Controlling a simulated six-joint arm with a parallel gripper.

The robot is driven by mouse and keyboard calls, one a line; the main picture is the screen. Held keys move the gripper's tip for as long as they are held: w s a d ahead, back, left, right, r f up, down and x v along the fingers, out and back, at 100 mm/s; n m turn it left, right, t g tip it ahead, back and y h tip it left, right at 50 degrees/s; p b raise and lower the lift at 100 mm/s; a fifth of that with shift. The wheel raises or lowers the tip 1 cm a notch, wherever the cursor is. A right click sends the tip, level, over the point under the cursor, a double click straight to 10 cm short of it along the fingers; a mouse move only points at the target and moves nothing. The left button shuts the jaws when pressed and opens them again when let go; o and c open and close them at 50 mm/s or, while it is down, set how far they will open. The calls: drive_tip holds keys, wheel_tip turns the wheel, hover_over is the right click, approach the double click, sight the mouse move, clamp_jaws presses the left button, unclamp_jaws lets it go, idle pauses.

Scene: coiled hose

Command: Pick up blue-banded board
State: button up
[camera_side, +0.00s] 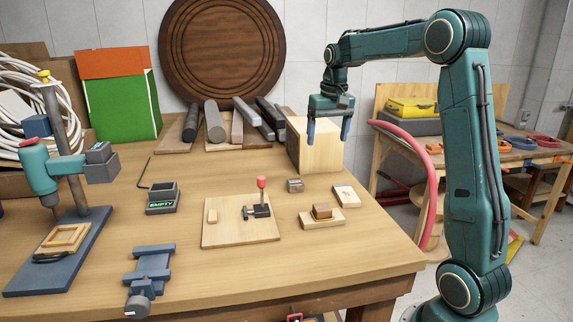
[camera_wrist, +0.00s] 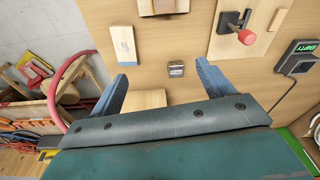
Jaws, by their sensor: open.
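The blue-banded board (camera_side: 346,196) is a small pale wood piece lying flat near the table's right edge. My gripper (camera_side: 328,142) hangs high above the table, fingers down, in line with the large wooden block behind the board. It is open, empty and clear of the board. In the wrist view my gripper (camera_wrist: 163,70) has its two blue fingers spread apart.
A small metal block (camera_side: 295,185) and a wood piece with a stacked block (camera_side: 322,216) lie near the board. A red-knobbed clamp (camera_side: 261,200) stands on a wooden plate to the left. The large wooden block (camera_side: 322,150) stands behind. A red hose (camera_side: 432,190) curves past the table's right edge.

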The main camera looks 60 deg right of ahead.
drive_tip(key=d+f+m, duration=0.1)
drive_tip(key=d+f, duration=0.3)
drive_tip(key=d, duration=0.3)
drive_tip(key=d+f+m+g, duration=0.1)
drive_tip(key=d+f, duration=0.2)
drive_tip(key=d, duration=0.4)
drive_tip(key=shift+f+m+y, duration=0.3)
drive_tip(key=shift+f+y, duration=0.1)
drive_tip(key=shift+s+f, duration=0.1)
hover_over(343, 188)
drive_tip(key=shift+f, duration=4.25)
drive_tip(key=shift+f, duration=2.55)
